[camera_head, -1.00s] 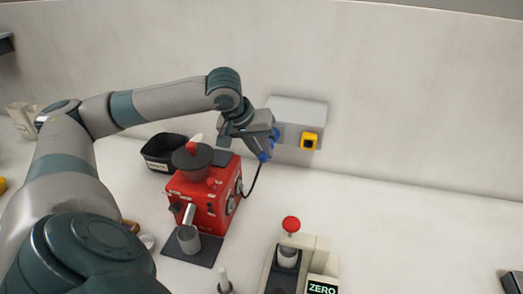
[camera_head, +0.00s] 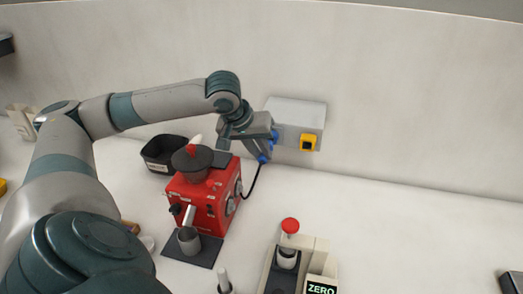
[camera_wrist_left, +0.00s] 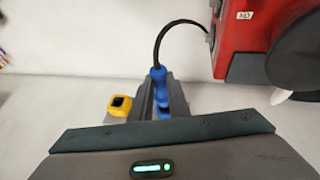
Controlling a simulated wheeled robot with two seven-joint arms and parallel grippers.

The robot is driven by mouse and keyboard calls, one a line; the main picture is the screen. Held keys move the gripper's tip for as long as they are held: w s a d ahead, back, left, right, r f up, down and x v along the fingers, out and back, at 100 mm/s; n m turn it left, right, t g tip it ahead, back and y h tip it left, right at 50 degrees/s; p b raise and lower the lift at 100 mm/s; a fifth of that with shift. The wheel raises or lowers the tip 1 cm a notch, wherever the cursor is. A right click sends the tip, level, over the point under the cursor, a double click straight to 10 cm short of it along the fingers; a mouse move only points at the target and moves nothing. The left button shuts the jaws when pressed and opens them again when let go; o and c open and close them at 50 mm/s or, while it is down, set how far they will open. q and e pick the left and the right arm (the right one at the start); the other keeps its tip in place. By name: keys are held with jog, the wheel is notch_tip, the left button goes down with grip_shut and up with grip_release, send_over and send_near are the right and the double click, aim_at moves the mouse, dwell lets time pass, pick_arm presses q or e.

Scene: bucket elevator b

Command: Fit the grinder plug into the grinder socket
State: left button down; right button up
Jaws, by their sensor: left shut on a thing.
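The grinder plug is blue, with a black cable. It shows in the left wrist view (camera_wrist_left: 158,85) between my fingers and in the head view (camera_head: 263,158) below the fingers. My left gripper (camera_head: 262,142) is shut on the plug, close in front of the grey wall box (camera_head: 302,114). Another bit of blue shows at the box face beside the fingers; I cannot tell if it is the plug's front or a socket. The gripper hides that part of the box, so I cannot tell whether the plug is seated. My right gripper is out of view.
The red grinder (camera_head: 203,205) stands below the gripper, its cable (camera_head: 255,182) rising to the plug. A yellow socket (camera_head: 308,142) is on the box's right. A black bin (camera_head: 160,155) is behind the grinder. A scale (camera_head: 290,265) stands in front; the table at right is mostly clear.

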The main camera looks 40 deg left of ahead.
pick_arm(q)
jog(key=shift+p, duration=0.9)
dwell(1.3)
jog(key=shift+w+a+p, duration=0.45)
jog(key=shift+w+p, duration=0.25)
jog(key=shift+w, duration=0.1)
jog(key=shift+w+a+p, duration=0.4)
jog(key=shift+w+p, duration=0.3)
jog(key=shift+w, duration=0.05)
dwell(0.8)
jog(key=c, duration=1.9)
grip_release()
jog(key=shift+o, duration=1.4)
jog(key=shift+w, duration=0.1)
jog(key=shift+s+r+b, duration=0.25)
jog(key=shift+r+b, duration=0.05)
jog(key=shift+r, duration=0.15)
jog(key=b+v, duration=0.3)
jog(key=v, duration=1.3)
jog(key=shift+a+r, duration=0.15)
